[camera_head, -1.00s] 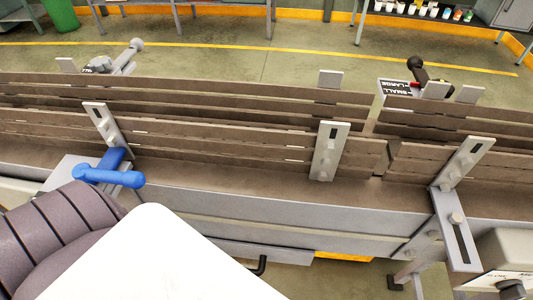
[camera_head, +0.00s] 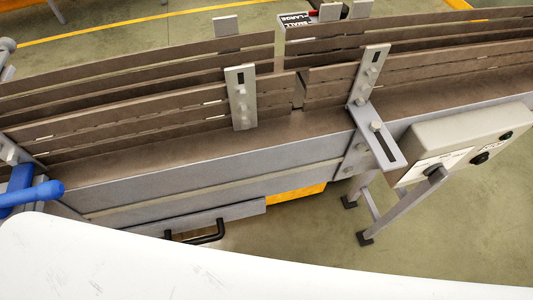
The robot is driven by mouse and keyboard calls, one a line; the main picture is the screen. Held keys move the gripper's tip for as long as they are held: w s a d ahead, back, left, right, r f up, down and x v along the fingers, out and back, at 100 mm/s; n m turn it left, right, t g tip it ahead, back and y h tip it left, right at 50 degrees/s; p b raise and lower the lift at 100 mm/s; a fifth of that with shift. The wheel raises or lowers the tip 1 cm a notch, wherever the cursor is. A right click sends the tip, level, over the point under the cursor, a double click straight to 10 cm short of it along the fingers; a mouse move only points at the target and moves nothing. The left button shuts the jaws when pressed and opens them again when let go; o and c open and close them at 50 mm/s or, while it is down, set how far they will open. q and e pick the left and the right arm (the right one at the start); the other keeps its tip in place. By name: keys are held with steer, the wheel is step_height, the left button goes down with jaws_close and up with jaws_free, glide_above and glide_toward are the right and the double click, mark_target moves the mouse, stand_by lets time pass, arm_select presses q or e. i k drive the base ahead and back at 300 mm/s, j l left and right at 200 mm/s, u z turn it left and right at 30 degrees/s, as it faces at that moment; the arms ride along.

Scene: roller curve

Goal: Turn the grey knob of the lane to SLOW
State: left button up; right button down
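The lane's control box (camera_head: 462,140) is a pale box at the right, beside the metal side of the conveyor. Its front carries white labels (camera_head: 443,165), too small to read. Two black knobs show on it, one lower (camera_head: 480,158) and one near the right end (camera_head: 506,135). I cannot tell whether a grey knob is at that end, nor any knob's setting. Neither of my grippers is in view.
The conveyor (camera_head: 180,155) with brown slatted guide rails runs across the view. Grey brackets (camera_head: 242,97) stand on it. A blue handle (camera_head: 40,192) is at the left, a black handle (camera_head: 205,234) below the conveyor. The floor (camera_head: 480,230) below the box is clear.

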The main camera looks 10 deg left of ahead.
mark_target(436, 173)
steer(key=z, duration=1.25)
steer(key=l+u, duration=0.1)
steer(key=u, duration=0.35)
